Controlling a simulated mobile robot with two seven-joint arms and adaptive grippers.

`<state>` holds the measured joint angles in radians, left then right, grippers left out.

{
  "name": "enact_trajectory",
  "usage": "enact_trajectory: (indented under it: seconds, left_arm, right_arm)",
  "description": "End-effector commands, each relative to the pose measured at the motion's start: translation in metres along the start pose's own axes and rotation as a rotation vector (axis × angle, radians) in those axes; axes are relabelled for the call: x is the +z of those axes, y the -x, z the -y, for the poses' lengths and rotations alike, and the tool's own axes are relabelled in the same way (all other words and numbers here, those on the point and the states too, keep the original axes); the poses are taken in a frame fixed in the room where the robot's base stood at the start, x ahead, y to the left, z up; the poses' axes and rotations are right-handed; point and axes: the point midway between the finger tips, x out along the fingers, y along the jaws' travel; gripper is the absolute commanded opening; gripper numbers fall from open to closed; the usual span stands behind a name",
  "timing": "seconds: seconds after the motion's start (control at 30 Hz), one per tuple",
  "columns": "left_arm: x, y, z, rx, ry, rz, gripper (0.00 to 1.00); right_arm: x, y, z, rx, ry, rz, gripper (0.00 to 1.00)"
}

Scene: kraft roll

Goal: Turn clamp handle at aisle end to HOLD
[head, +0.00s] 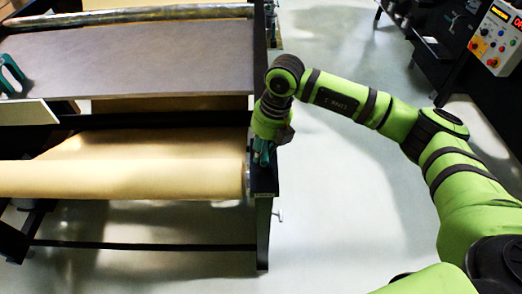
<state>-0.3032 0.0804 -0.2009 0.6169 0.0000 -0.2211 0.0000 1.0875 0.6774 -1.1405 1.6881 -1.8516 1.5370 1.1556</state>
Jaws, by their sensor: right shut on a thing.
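The clamp handle (262,158) is a small teal piece at the top of the dark end post, at the aisle end of the roll stand. My right gripper (263,148) points down over it and is shut on it. The gripper and wrist hide most of the handle, so its angle and any HOLD mark cannot be read. The kraft paper roll (120,178) lies level across the stand, its right end beside this post. My left gripper is not in view.
The stand's grey table top (130,58) lies behind the roll, with a green-handled tool (10,75) at its left. A control box with buttons (497,38) stands at the far right. The aisle floor (340,215) right of the stand is clear.

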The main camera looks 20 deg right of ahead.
Motion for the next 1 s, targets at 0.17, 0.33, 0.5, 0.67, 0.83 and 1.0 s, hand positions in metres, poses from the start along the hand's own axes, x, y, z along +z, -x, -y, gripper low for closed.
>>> enact_trajectory:
  seconds: [0.17,0.33,0.5,0.67,0.83,1.0]
  left_arm:
    - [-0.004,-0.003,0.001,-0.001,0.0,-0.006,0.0]
    - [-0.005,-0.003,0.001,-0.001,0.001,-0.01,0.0]
    - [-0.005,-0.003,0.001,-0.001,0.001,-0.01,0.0]
    - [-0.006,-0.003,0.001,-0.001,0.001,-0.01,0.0]
    - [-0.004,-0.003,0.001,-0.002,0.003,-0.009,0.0]
    - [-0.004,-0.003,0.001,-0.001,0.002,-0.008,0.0]
  right_arm:
    - [-0.001,-0.002,0.001,-0.001,-0.05,0.004,0.0]
    - [-0.001,-0.001,0.001,-0.001,-0.051,0.003,0.0]
    - [-0.001,-0.001,0.001,-0.001,-0.05,0.003,0.57]
    - [-0.001,-0.001,0.001,-0.001,-0.048,0.005,0.57]
    - [0.0,0.002,0.001,0.0,-0.047,0.007,0.57]
    - [0.0,0.022,0.0,0.001,-0.046,0.01,0.57]
